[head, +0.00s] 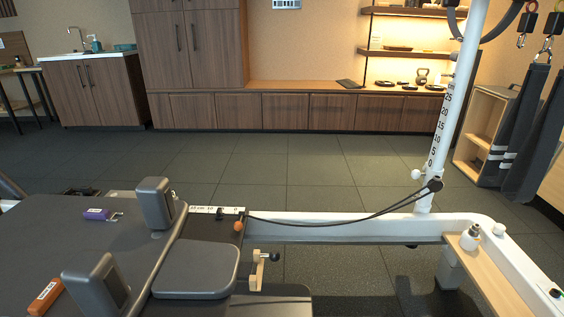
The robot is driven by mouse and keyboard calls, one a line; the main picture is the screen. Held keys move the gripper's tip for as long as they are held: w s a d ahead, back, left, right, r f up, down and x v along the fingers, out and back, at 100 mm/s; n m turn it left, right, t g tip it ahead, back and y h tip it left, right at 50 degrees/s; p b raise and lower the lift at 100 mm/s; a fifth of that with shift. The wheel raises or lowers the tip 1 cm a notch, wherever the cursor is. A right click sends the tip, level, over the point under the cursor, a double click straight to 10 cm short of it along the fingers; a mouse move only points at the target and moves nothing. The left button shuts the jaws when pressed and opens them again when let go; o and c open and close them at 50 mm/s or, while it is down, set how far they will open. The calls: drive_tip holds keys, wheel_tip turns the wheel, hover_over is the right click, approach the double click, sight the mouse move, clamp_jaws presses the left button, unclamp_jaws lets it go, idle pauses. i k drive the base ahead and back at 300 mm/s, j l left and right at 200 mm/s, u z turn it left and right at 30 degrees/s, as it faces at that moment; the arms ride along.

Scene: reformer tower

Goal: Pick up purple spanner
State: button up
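The purple spanner (97,214) lies flat on the dark grey padded carriage (60,245) at the left of the head view. Its purple body carries a small pale label, and a short grey metal end points right. It lies left of the upright grey shoulder pad (154,203), apart from it. My gripper is not in view.
An orange labelled object (45,297) lies on the carriage near a second shoulder pad (97,284). A grey headrest (197,270) lies to the right. A white rail (330,229), a cord and a white post (447,130) stand further right. The floor beyond is clear.

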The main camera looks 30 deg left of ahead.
sight(89, 213)
drive_tip(key=u, duration=2)
drive_tip(key=i+j+z, duration=0.2)
drive_tip(key=j, duration=0.3)
drive_tip(key=i+j+z, duration=0.15)
drive_tip(key=j, duration=0.35)
drive_tip(key=i+j+z, duration=0.2)
drive_tip(key=j, duration=0.35)
drive_tip(key=i+j+z, duration=0.15)
drive_tip(key=j, duration=0.4)
drive_tip(key=i+j+z, duration=0.2)
drive_tip(key=j, duration=0.35)
drive_tip(key=j+z, duration=0.15)
drive_tip(key=j, duration=0.4)
